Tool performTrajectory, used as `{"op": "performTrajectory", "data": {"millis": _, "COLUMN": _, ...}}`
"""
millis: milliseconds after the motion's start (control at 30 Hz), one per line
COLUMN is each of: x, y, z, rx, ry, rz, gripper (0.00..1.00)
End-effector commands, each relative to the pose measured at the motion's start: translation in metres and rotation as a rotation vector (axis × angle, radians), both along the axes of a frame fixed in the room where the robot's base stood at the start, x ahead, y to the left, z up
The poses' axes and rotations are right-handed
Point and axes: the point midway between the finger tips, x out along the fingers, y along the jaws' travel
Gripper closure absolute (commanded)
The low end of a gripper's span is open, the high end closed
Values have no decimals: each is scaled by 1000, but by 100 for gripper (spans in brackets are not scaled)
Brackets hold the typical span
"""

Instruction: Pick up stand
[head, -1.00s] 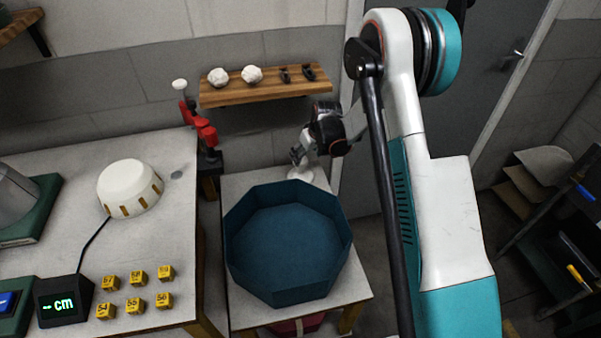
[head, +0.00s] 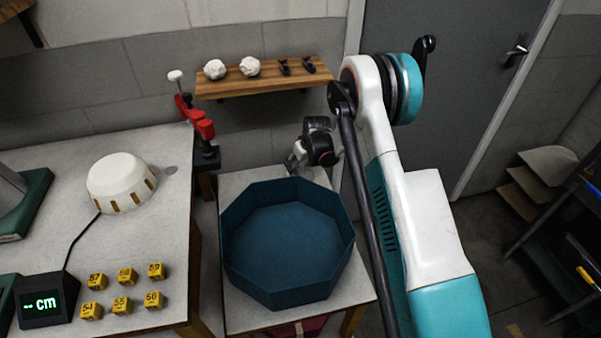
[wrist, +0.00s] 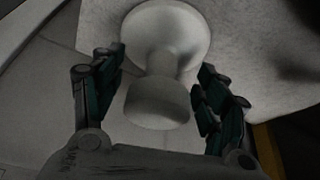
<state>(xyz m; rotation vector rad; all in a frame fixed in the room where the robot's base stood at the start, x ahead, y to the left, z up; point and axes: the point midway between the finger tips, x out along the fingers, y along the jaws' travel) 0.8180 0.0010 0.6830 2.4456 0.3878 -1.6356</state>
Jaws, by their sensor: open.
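The stand (wrist: 158,105) is pale, with a wide round disc at one end, a narrow neck and a thicker rounded end. It fills the middle of the wrist view. My gripper (wrist: 163,65) is open, with one dark green finger on each side of the stand. Gaps show between the fingers and the stand, so it is not gripped. In the head view my gripper (head: 297,161) is low over the back of the small table, behind the blue bin. The stand is mostly hidden there by my gripper and the bin.
A blue octagonal bin (head: 235,205) stands on the small table (head: 235,318), close in front of my gripper. A wooden shelf (head: 265,83) is on the wall behind. A red clamp (head: 203,130) is to the left. The left table holds a white dome (head: 122,182) and several yellow cubes.

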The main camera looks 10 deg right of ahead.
Motion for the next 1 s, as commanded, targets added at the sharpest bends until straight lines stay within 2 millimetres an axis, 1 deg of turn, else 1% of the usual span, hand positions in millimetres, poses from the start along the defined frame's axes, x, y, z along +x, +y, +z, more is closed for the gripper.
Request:
{"op": "performTrajectory", "data": {"millis": 167, "x": 0, "y": 0, "z": 1, "rx": 0, "ry": 0, "rz": 0, "gripper": 32}}
{"op": "performTrajectory", "data": {"millis": 267, "x": 0, "y": 0, "z": 1, "rx": 0, "ry": 0, "rz": 0, "gripper": 53}}
{"op": "performTrajectory", "data": {"millis": 300, "x": 0, "y": 0, "z": 1, "rx": 0, "ry": 0, "rz": 0, "gripper": 62}}
{"op": "performTrajectory", "data": {"millis": 400, "x": 0, "y": 0, "z": 1, "rx": 0, "ry": 0, "rz": 0, "gripper": 81}}
{"op": "performTrajectory", "data": {"millis": 867, "x": 0, "y": 0, "z": 1, "rx": 0, "ry": 0, "rz": 0, "gripper": 84}}
{"op": "performTrajectory", "data": {"millis": 1000, "x": 0, "y": 0, "z": 6, "rx": 0, "ry": 0, "rz": 0, "gripper": 84}}
